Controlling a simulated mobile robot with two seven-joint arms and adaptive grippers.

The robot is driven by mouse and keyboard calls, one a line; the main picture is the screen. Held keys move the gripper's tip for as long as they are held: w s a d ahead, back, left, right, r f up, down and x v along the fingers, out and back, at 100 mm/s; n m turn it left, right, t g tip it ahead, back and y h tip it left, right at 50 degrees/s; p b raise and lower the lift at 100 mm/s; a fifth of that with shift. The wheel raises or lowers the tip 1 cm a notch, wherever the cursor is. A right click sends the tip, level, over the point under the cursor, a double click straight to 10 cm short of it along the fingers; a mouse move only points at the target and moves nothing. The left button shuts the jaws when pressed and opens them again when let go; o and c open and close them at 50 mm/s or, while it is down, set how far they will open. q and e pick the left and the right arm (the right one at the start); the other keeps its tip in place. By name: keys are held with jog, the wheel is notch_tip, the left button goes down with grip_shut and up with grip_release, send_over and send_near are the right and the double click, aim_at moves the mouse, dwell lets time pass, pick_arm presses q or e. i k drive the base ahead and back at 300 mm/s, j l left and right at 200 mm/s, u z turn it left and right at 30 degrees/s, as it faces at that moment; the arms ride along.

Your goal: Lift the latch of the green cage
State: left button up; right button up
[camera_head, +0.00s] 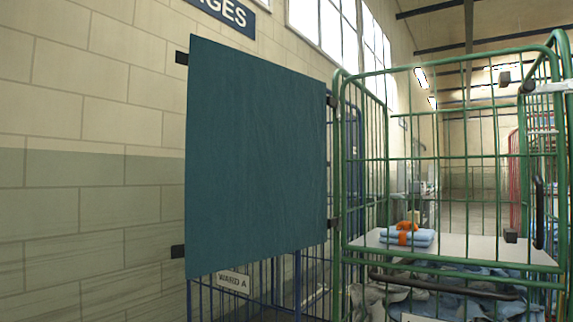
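The green cage (460,258) is a tall wire roll cage on the right side of the head view, cut off by the right and bottom edges. Neither of my grippers is in view.
A flat teal panel (257,155) stands left of the green cage, before a blue cage (285,290) with a "WARD A" label (233,281). Folded blue cloth with an orange strap (407,235) lies on the white shelf (480,247). Blue-grey cloth (440,302) lies below. A brick wall (90,160) is left.

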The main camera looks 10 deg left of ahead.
aim_at(529, 87)
jog(key=k+z, duration=0.1)
jog(key=z, duration=1.4)
jog(key=j, duration=1.45)
jog(key=j+z, duration=0.1)
jog(key=j, duration=1.4)
jog(key=k+j, duration=0.15)
jog(key=j, duration=1.3)
jog(key=z, duration=0.8)
jog(key=l, duration=0.55)
jog(key=i+u, duration=0.05)
